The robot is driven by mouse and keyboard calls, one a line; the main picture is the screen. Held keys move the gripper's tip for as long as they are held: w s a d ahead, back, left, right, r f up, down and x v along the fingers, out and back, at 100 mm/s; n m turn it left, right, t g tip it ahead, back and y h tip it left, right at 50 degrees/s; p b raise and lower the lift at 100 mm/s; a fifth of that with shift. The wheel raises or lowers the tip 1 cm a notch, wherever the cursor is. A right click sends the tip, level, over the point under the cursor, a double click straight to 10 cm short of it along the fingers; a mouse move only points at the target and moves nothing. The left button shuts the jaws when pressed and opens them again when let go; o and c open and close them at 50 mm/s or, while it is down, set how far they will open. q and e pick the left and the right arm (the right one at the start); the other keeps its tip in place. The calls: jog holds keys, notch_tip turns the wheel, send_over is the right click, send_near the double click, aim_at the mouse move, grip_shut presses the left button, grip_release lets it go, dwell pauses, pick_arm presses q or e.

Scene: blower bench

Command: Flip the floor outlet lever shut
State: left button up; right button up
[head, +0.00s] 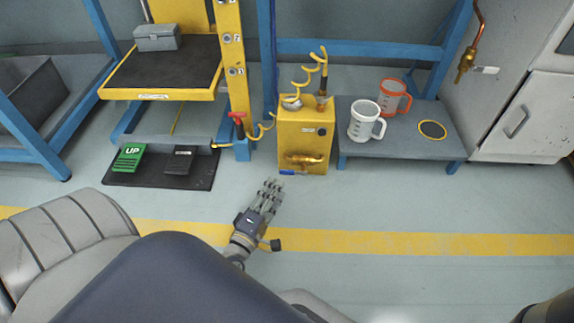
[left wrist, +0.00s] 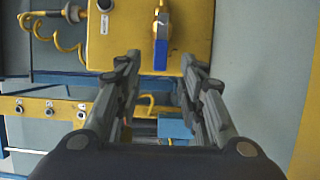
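The yellow box (head: 304,128) stands on the floor in the middle of the head view. A brass outlet valve (head: 306,160) sits low on its front, with a blue-handled lever (head: 287,172) pointing left. In the left wrist view the blue lever (left wrist: 161,54) shows between and just beyond my fingertips, with the box (left wrist: 118,40) behind. My left gripper (head: 271,184) is just below the lever in the head view; its fingers (left wrist: 160,60) are apart with nothing held. I cannot tell whether they touch the lever. My right gripper is not in view.
A low grey bench (head: 406,146) with a white jug (head: 362,122) and an orange-rimmed jug (head: 391,98) stands right of the box. A red-handled valve (head: 237,116) and pedals marked by a green UP one (head: 129,157) are left. The floor in front is clear.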

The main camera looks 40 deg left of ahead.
aim_at(285, 173)
pick_arm(q)
jog(key=w+b, duration=0.1)
jog(key=w, duration=0.1)
jog(key=w+b, duration=0.1)
jog(key=w, duration=0.1)
jog(key=w+a+b, duration=0.1)
jog(key=w, duration=0.2)
jog(key=shift+a+f, duration=0.1)
jog(key=shift+w, duration=0.45)
jog(key=shift+c, duration=0.2)
grip_shut()
